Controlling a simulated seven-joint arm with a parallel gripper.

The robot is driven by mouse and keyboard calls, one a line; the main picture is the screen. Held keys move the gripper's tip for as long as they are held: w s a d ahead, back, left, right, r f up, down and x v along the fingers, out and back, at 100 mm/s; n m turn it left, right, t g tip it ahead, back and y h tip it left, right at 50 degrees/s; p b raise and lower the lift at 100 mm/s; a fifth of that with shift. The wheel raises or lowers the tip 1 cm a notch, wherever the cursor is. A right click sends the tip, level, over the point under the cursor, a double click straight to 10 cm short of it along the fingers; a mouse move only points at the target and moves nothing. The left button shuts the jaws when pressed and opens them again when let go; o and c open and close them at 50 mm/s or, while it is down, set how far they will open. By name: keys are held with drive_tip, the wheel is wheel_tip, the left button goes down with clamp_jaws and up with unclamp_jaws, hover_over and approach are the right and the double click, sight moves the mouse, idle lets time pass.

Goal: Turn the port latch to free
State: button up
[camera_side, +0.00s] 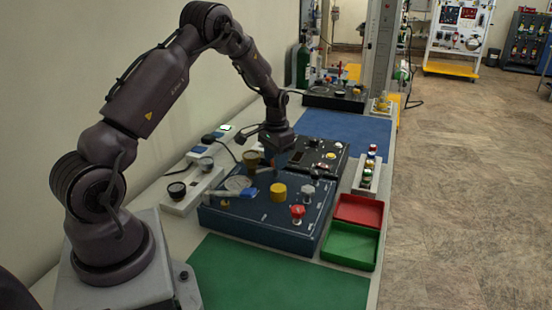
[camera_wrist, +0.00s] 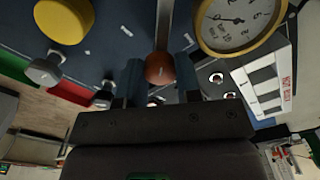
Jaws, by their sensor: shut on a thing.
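The port latch appears to be a grey lever with an orange-brown ball knob (camera_wrist: 160,68) at its end, seen in the wrist view. The lever's bar (camera_wrist: 164,25) runs up the picture from the knob over the dark blue panel (camera_side: 262,228). My gripper (camera_wrist: 160,72) has one finger on each side of the knob and is shut on it. In the side view my gripper (camera_side: 276,152) is low over the far edge of the panel, and the knob is hidden or too small to make out. No marking for the latch's free position is readable.
The panel also carries a yellow knob (camera_side: 278,192), a red knob (camera_side: 297,211), a grey knob (camera_side: 307,189) and a yellow-rimmed gauge (camera_wrist: 238,22). A red tray (camera_side: 359,210) and a green tray (camera_side: 349,246) stand at right. A green mat (camera_side: 270,278) lies clear in front.

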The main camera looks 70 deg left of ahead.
drive_tip(key=n, duration=0.4)
drive_tip(key=shift+n, duration=1.8)
drive_tip(key=o, duration=0.9)
wheel_tip(320, 180, up, 13)
